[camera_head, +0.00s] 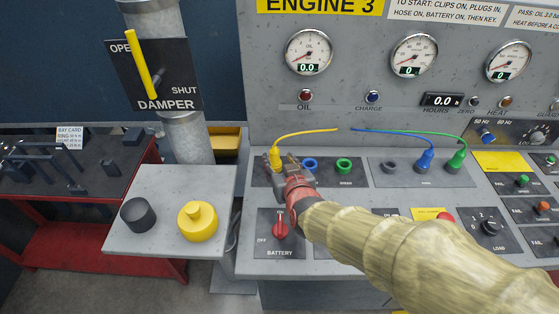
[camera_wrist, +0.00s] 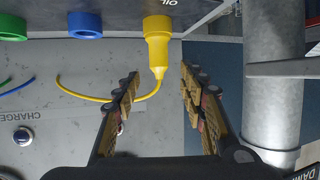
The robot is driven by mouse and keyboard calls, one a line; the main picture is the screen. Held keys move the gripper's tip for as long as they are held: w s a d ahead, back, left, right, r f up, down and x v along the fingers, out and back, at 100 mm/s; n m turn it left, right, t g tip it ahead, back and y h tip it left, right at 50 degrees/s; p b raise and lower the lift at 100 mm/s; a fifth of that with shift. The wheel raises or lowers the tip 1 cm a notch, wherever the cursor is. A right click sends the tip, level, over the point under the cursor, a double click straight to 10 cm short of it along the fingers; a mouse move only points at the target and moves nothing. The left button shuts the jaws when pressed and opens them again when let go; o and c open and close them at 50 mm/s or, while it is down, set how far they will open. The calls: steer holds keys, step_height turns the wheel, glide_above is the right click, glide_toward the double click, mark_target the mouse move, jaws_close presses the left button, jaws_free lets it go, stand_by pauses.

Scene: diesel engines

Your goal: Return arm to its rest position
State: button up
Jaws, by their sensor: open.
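My arm reaches in from the lower right of the head view over the Engine 3 panel (camera_head: 385,262). My gripper (camera_head: 281,170) is at the left end of the panel's socket row, close to a yellow plug (camera_head: 276,155) with a yellow cable. In the wrist view my gripper (camera_wrist: 160,84) is open, with nothing held between its fingers. The yellow plug (camera_wrist: 157,42) stands just beyond the fingertips, in line with the gap, and its cable (camera_wrist: 110,99) curves behind the left finger. The plug's socket is hidden in the head view.
Blue (camera_head: 424,160) and green (camera_head: 456,160) plugs stand to the right, beside open blue (camera_head: 309,165) and green (camera_head: 344,166) sockets. Left are a side shelf (camera_head: 165,243) with black (camera_head: 138,215) and yellow (camera_head: 198,222) caps, the damper lever (camera_head: 144,66) and a red bench (camera_head: 75,250).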

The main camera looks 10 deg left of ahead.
steer(key=s+d+r+m+g+h+p, duration=0.1)
steer(key=s+d+r, duration=0.25)
steer(key=d, duration=0.55)
steer(key=s+d+r+m+g+h+p, duration=0.15)
steer(key=d+r, duration=0.25)
steer(key=d, duration=0.4)
steer(key=s+d+r+m+g+h, duration=0.1)
steer(key=s+d+m+g+h, duration=0.2)
steer(key=s+d, duration=1.3)
steer(key=s+h, duration=0.1)
steer(key=s, duration=0.2)
steer(key=shift+d+r+g, duration=0.15)
steer(key=shift+d+g, duration=0.05)
steer(key=shift+g, duration=0.15)
